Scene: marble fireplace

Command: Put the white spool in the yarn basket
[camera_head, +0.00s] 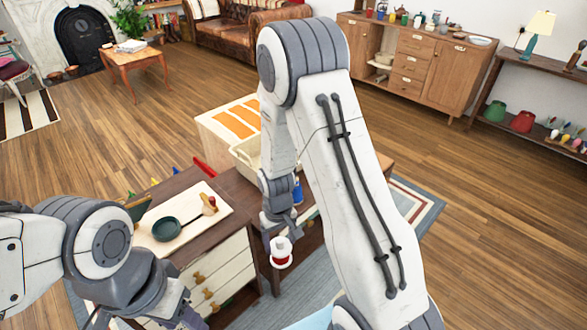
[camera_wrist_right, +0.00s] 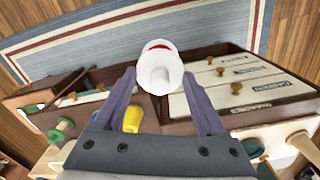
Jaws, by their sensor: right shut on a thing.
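The white spool (camera_head: 281,246) hangs from my right gripper (camera_head: 278,222) in the head view, with a red band near its lower end. In the right wrist view the spool (camera_wrist_right: 160,72) sits between the two fingers of my right gripper (camera_wrist_right: 160,85), which is shut on it. The spool is in the air in front of the drawer unit. A cream container (camera_head: 246,152) behind my right arm may be the yarn basket; my arm hides part of it, and its contents cannot be seen. My left gripper (camera_head: 182,312) is low at the left, its fingers unclear.
The drawer unit (camera_head: 222,270) has a board (camera_head: 158,242) on top with a dark green round dish (camera_head: 166,229). A box with orange panels (camera_head: 236,122) stands behind. In the wrist view a yellow thing (camera_wrist_right: 132,119) lies below the spool. Wooden floor lies open beyond.

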